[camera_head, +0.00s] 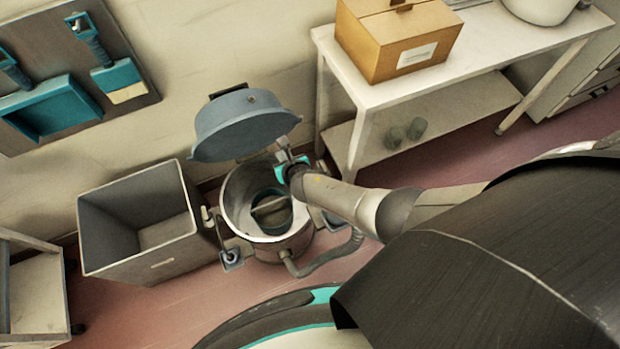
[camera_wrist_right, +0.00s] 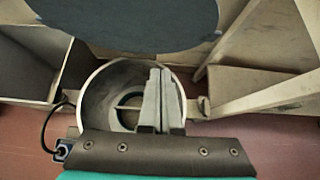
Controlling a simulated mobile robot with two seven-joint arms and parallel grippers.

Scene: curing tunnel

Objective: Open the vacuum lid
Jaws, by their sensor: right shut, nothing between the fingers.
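The vacuum lid (camera_head: 240,124) is a blue-grey round cover, tilted up on the far side above the vacuum pot (camera_head: 296,240). The pot is a pale metal cylinder with an open mouth and a dark round part inside. In the right wrist view the lid's dark underside (camera_wrist_right: 130,22) hangs at the top and the pot's rim (camera_wrist_right: 90,88) shows below. My right gripper (camera_head: 283,150) is just right of the lid's lower edge, above the pot's rim. Its fingers (camera_wrist_right: 160,90) are closed together with nothing between them. My left gripper is not in view.
A grey open bin (camera_head: 133,224) stands left of the pot. A white table (camera_head: 385,100) with a cardboard box (camera_head: 400,40) stands to the right. A cart (camera_head: 38,290) is at the far left. A hose (camera_head: 330,262) runs from the pot near the floor.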

